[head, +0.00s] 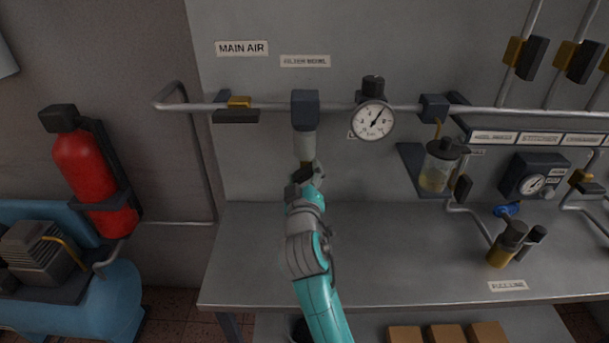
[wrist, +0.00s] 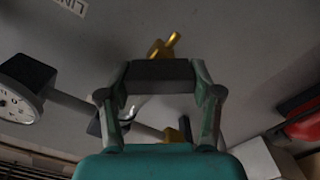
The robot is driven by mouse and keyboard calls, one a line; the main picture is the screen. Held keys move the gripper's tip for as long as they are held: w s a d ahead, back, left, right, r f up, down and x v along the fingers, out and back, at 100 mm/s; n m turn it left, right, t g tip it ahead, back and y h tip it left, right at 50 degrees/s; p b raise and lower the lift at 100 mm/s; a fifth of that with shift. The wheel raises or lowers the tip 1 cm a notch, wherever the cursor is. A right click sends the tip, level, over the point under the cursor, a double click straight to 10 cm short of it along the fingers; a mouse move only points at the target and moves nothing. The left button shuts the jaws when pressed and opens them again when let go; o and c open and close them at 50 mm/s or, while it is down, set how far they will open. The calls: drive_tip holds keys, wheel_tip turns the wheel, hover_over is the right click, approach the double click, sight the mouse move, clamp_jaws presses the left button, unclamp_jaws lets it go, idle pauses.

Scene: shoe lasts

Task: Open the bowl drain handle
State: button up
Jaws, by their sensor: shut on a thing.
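The filter bowl (head: 305,146) is a pale, clear cylinder hanging upright under a dark block on the pipe. My gripper (head: 303,176) is directly below it, at its lower end, and hides the drain there in the head view. In the wrist view, a brass drain handle (wrist: 165,46) sticks out just beyond the dark fingertips of my gripper (wrist: 158,71). The fingertips are together and shut on the handle. The gripped part is hidden between them.
A pressure gauge (head: 373,120) is right of the bowl, and a brass-handled valve (head: 238,108) is to its left on the same pipe. A lubricator jar (head: 438,165) stands farther right. The grey bench top (head: 400,260) is mostly clear below.

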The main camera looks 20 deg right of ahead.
drive_tip(key=o, duration=1.2)
drive_tip(key=shift+c, duration=0.2)
drive_tip(key=v, duration=1.2)
